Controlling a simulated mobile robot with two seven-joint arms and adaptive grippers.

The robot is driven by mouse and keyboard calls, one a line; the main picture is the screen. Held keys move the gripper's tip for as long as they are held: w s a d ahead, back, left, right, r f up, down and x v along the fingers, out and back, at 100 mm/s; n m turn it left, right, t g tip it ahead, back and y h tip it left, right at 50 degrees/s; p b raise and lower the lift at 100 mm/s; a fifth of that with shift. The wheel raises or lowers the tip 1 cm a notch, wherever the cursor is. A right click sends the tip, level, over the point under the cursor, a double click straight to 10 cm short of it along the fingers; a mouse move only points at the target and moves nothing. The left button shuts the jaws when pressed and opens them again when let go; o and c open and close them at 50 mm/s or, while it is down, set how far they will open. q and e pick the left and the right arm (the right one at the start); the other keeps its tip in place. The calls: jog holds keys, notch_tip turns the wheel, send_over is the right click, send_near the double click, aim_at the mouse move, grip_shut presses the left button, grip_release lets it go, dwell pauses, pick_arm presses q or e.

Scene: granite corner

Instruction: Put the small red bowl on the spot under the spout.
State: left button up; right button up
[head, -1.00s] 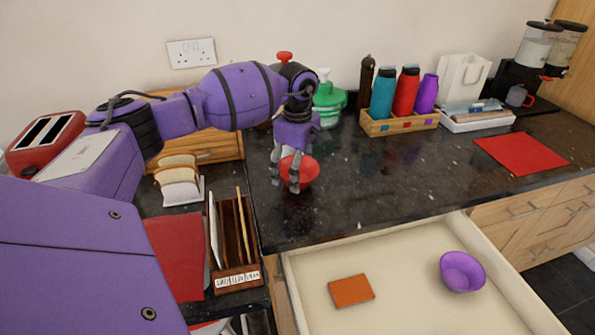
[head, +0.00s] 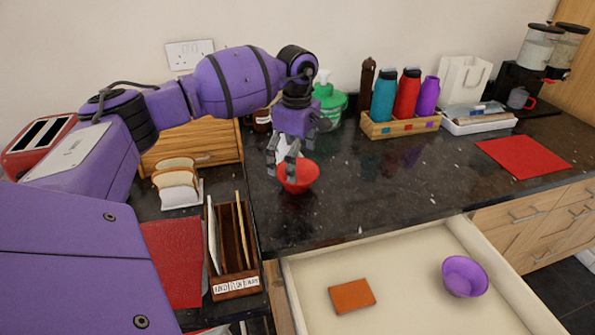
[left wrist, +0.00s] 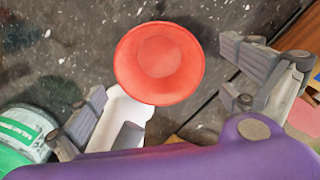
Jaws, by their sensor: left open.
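The small red bowl (head: 300,180) sits on the dark granite counter near its front edge, with its opening up. In the left wrist view the bowl (left wrist: 160,62) shows from above. My left gripper (head: 283,171) is open, just above and beside the bowl; in the left wrist view its fingers (left wrist: 170,95) are spread wide, clear of the rim. A twin dispenser (head: 548,50) on a black stand is at the far right, with a grey red-handled mug (head: 520,98) below it. A green pump bottle (head: 329,103) stands behind my gripper. My right gripper is out of view.
A wooden box of bottles (head: 400,127), a white tray (head: 480,122) and a red mat (head: 522,155) are to the right. The open drawer (head: 400,245) in front holds a purple bowl (head: 465,277) and an orange block (head: 352,295). The middle counter is clear.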

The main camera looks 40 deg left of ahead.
pick_arm(q)
notch_tip(320, 180, up, 8)
jog(key=shift+b, duration=0.35)
dwell(0.5)
